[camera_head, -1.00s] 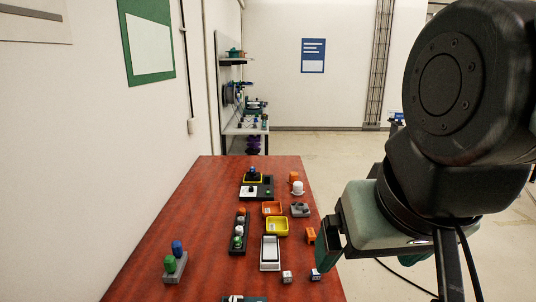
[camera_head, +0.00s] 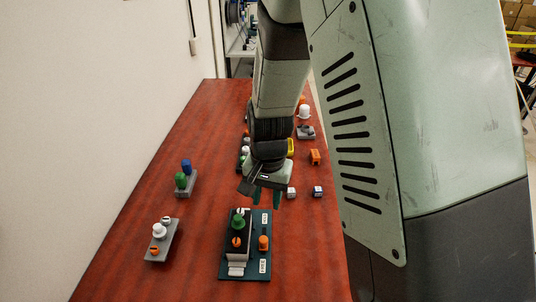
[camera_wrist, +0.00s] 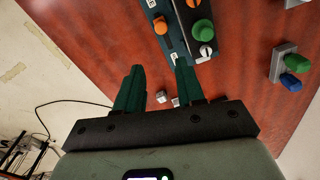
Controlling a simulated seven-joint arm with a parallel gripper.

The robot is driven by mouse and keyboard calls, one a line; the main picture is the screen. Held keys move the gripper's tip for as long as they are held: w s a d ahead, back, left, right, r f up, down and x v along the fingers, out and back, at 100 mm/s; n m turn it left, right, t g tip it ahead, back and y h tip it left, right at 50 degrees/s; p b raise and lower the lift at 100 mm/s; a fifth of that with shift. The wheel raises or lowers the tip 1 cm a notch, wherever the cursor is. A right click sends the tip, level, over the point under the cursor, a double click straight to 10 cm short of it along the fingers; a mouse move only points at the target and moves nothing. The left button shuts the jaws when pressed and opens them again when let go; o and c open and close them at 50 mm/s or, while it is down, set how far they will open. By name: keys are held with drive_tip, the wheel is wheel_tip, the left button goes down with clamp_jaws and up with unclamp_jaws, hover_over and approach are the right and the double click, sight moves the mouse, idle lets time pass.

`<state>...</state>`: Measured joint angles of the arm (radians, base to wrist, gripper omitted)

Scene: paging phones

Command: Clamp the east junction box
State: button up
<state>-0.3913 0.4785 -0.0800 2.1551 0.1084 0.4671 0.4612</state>
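A dark teal board (camera_head: 228,262) lies on the near part of the red table. In the wrist view the board (camera_wrist: 173,38) runs off the top edge, beyond my fingertips. My gripper (camera_head: 266,199) hangs just past the board's far end, apart from it. Its teal fingers (camera_wrist: 157,68) are spread with nothing between them.
Two small pale cubes, one (camera_head: 291,193) and another (camera_head: 318,191), lie right of my gripper. Left stand a grey block (camera_head: 184,190) with green and blue knobs and another (camera_head: 160,243) with white and orange knobs. An orange block (camera_head: 315,157) is farther back.

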hover_over(264, 238)
wheel_tip(264, 238, down, 5)
wheel_tip(264, 238, down, 10)
drive_tip(key=shift+a+f, duration=0.1)
idle(0.4)
clamp_jaws()
